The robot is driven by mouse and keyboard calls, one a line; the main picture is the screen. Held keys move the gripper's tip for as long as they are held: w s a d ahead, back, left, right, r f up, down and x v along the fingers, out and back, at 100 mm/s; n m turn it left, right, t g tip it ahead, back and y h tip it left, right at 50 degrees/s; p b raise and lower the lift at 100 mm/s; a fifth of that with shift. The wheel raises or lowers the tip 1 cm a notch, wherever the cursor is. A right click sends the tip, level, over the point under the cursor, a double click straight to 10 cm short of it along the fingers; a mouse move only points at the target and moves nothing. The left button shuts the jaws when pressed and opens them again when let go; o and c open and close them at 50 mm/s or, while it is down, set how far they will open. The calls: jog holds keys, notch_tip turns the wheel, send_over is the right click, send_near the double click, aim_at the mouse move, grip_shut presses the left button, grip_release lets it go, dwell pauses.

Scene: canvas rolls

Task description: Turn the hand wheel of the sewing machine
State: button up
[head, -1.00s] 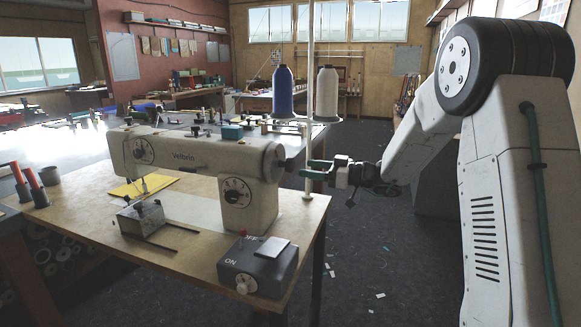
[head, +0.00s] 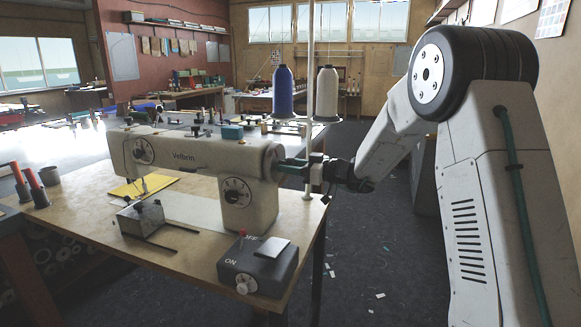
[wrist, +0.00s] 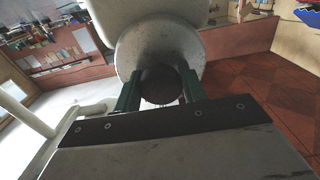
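The white sewing machine (head: 190,160) stands on a wooden table, its right end towards my arm. The hand wheel (head: 274,160) is at that end, partly hidden by my gripper in the head view. In the wrist view, a dark round knob (wrist: 160,83) stands out in front of a pale grey round face. My gripper (head: 291,167) has its green fingers spread, one on each side of the knob. In the wrist view the fingers (wrist: 160,90) lie very close to its sides; firm contact cannot be made out.
A thin pale pole (head: 309,100) rises close beside my gripper. Blue (head: 283,90) and white (head: 326,93) thread cones stand behind. A dark control box (head: 258,265) sits at the table's front right corner.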

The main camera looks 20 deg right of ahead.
jog(key=shift+m, duration=0.3)
jog(key=m, duration=1)
jog(key=shift+m, duration=0.3)
jog(key=m, duration=0.3)
jog(key=shift+s+m, duration=0.1)
jog(key=shift+m, duration=0.3)
jog(key=m, duration=0.7)
jog(key=shift+r, duration=0.1)
jog(key=m, duration=0.3)
jog(key=shift+m, duration=2.3)
